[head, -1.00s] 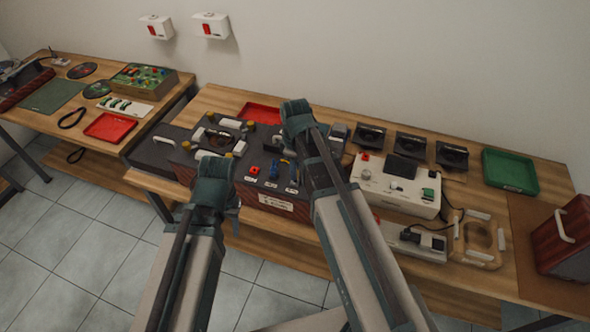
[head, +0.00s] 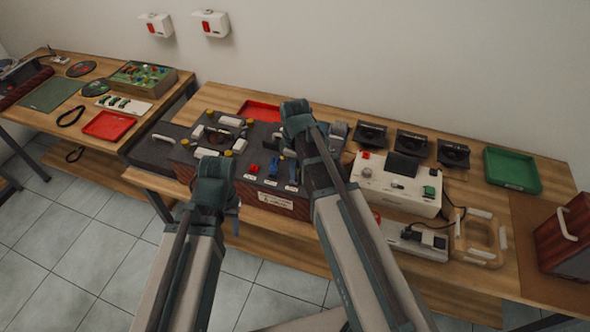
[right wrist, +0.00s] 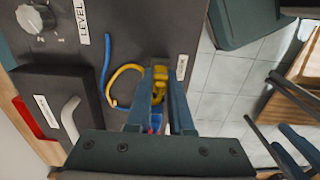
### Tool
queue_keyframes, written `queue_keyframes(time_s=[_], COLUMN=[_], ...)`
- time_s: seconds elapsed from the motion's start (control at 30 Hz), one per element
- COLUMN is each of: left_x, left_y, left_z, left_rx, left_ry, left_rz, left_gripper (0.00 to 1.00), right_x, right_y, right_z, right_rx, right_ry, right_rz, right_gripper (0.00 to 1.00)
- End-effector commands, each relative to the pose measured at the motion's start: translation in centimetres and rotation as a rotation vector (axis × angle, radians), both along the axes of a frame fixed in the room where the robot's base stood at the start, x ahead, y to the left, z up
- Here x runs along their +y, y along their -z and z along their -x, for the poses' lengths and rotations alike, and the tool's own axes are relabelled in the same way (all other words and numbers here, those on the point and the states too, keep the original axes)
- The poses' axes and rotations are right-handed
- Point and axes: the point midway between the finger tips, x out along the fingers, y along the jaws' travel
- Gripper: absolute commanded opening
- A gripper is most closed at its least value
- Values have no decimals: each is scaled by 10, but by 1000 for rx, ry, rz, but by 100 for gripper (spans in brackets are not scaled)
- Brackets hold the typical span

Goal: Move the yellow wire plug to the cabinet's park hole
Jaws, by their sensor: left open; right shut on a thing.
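The dark cabinet (head: 262,186) with a reddish front stands on the middle bench. In the right wrist view its dark top (right wrist: 150,25) fills the upper left. My right gripper (right wrist: 159,92) is shut on the yellow wire plug (right wrist: 158,88), over the cabinet top near its edge. The yellow wire (right wrist: 118,76) curls left from the fingers, beside a blue wire (right wrist: 107,58). In the head view my right gripper (head: 298,112) hides the plug. My left gripper (head: 222,193) is open at the cabinet's front left; its fingertips are partly hidden. I cannot make out the park hole.
In the wrist view, a knob (right wrist: 36,17), a LEVEL label (right wrist: 82,22) and a pale handle (right wrist: 69,120) lie left of the wires. A white device (head: 397,184) stands right of the cabinet. Tiled floor lies in front.

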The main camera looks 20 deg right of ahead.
Motion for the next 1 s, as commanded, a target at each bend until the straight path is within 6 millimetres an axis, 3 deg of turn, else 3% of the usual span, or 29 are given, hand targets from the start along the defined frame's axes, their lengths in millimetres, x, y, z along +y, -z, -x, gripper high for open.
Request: queue_keyframes(time_s=[0.9, 0.93, 1.0], left_x=[0, 0, 0], left_y=[6, 6, 6], left_z=[0, 0, 0], left_rx=[0, 0, 0], left_ry=[0, 0, 0], left_rz=[0, 0, 0], left_gripper=[50, 50, 50], right_x=[0, 0, 0], right_y=[6, 6, 6], right_z=[0, 0, 0], right_rx=[0, 0, 0], right_ry=[0, 0, 0], right_rz=[0, 0, 0], right_gripper=[0, 25, 38])
